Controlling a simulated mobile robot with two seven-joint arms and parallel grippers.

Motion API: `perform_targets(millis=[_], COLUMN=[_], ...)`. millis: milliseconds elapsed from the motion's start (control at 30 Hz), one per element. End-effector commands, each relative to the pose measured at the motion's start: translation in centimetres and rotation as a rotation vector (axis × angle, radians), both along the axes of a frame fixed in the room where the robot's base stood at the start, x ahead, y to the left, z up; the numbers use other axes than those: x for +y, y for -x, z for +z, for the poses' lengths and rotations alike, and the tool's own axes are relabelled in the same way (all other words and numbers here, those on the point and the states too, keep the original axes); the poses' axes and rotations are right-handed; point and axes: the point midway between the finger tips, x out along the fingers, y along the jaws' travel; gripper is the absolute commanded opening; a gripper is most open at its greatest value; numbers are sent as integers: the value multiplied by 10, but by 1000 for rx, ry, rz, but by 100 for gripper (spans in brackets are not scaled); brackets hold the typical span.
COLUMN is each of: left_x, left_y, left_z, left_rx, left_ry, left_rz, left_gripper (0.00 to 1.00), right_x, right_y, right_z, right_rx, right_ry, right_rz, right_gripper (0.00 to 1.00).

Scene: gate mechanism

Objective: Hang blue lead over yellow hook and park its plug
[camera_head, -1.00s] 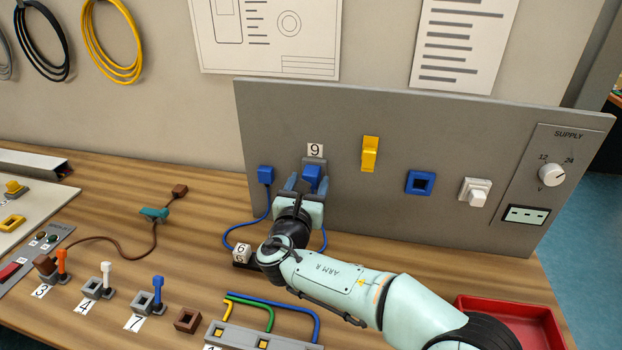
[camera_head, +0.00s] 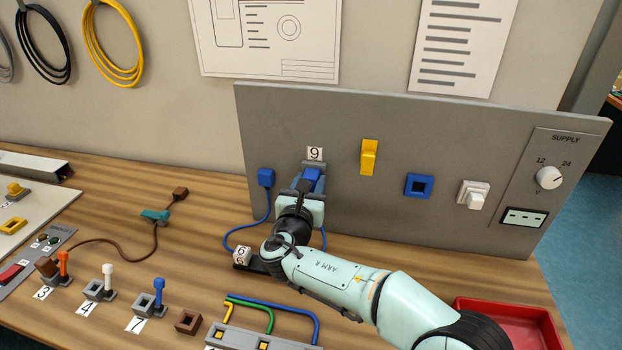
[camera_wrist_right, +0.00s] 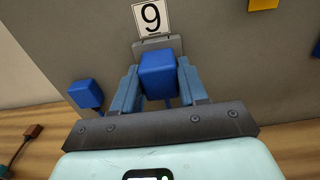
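The blue plug (camera_head: 312,174) is at the grey holder under label 9 on the upright panel. My right gripper (camera_head: 311,181) has its fingers on both sides of this plug, against it; the plug also shows between them in the right wrist view (camera_wrist_right: 157,75). The blue lead (camera_head: 233,232) hangs from a fixed blue block (camera_head: 266,177), loops down to the bench and passes behind my arm towards the plug. The yellow hook (camera_head: 369,157) is on the panel to the right, with nothing on it. Right of it is an empty blue square socket (camera_head: 418,186). My left gripper is out of view.
A white switch (camera_head: 474,194) and supply dial (camera_head: 548,177) are farther right on the panel (camera_head: 440,145). Block 6 (camera_head: 242,253) sits near my right wrist. A red tray (camera_head: 545,325) lies at front right. Small levers and wires stand at the front left.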

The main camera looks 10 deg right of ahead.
Motion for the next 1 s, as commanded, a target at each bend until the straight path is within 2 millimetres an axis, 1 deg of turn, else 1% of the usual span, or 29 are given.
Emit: perform_targets(millis=[833,1000], left_x=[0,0], left_y=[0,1], left_z=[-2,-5], left_rx=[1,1], left_ry=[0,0], left_rz=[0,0], left_gripper=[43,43], right_x=[3,6], right_y=[6,11], right_z=[0,0], right_rx=[-1,0], right_ry=[0,-1], right_rz=[0,1], right_gripper=[11,11])
